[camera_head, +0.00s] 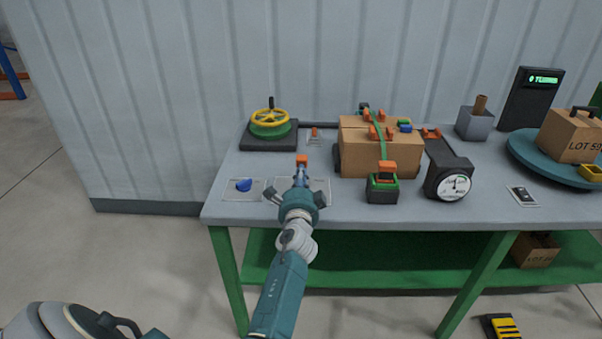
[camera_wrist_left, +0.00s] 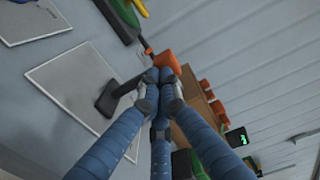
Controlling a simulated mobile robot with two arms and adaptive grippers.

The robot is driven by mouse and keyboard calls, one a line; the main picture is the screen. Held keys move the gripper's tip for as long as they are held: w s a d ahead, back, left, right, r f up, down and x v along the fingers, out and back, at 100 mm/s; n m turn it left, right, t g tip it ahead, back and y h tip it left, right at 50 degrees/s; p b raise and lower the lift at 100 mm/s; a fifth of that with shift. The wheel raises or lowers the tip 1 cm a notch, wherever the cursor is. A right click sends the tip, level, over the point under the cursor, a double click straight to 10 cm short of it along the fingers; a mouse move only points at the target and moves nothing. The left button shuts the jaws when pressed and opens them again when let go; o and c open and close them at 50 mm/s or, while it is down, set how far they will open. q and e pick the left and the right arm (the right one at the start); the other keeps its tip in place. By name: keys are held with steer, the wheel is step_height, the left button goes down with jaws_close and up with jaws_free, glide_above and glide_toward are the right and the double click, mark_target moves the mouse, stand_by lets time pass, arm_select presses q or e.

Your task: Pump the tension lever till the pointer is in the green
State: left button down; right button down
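A round white gauge (camera_head: 455,187) in a black housing stands at the front of the bench; its pointer is too small to read against any green. A black and green tensioner (camera_head: 382,190) with an orange top stands left of it, before a box with a green strap (camera_head: 380,138). My left gripper (camera_head: 300,178) is left of the tensioner, over an outlined mat. In the left wrist view its fingertips (camera_wrist_left: 158,84) close around a black-stemmed tool (camera_wrist_left: 110,97) with an orange end (camera_wrist_left: 166,62). The grip itself is partly hidden. My right gripper is out of view.
A yellow handwheel (camera_head: 270,118) stands at the back left. A mat with a blue piece (camera_head: 243,185) lies at the front left. A grey holder (camera_head: 474,124), a dark screen (camera_head: 530,97) and a teal turntable (camera_head: 525,156) with a box are to the right.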

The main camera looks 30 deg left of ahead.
mark_target(301, 157)
arm_select(q)
steer(key=w+p, duration=0.1)
steer(key=w+a+r+p, duration=0.1)
steer(key=p, duration=0.1)
steer(key=g+p, duration=0.1)
steer(key=p, duration=0.1)
steer(key=shift+w+a+r, duration=0.15)
steer(key=shift+w+a, duration=0.2)
steer(key=shift+w, duration=0.05)
steer(key=shift+w+a+r+p, duration=0.1)
steer(key=shift+w+a+p, duration=0.1)
steer(key=shift+p, duration=0.2)
steer(key=shift+w+a+r+g+h+p, duration=0.2)
steer(key=shift+w+g+h+p, duration=0.15)
steer(key=shift+p, duration=0.25)
steer(key=shift+w+a+f+g+p, duration=0.15)
steer(key=shift+w+f+g+p, duration=0.05)
steer(key=shift+g+p, duration=0.15)
steer(key=shift+w+a+f, duration=0.1)
steer(key=shift+w+a, duration=0.05)
steer(key=shift+w, duration=0.2)
steer(key=shift+r, duration=0.25)
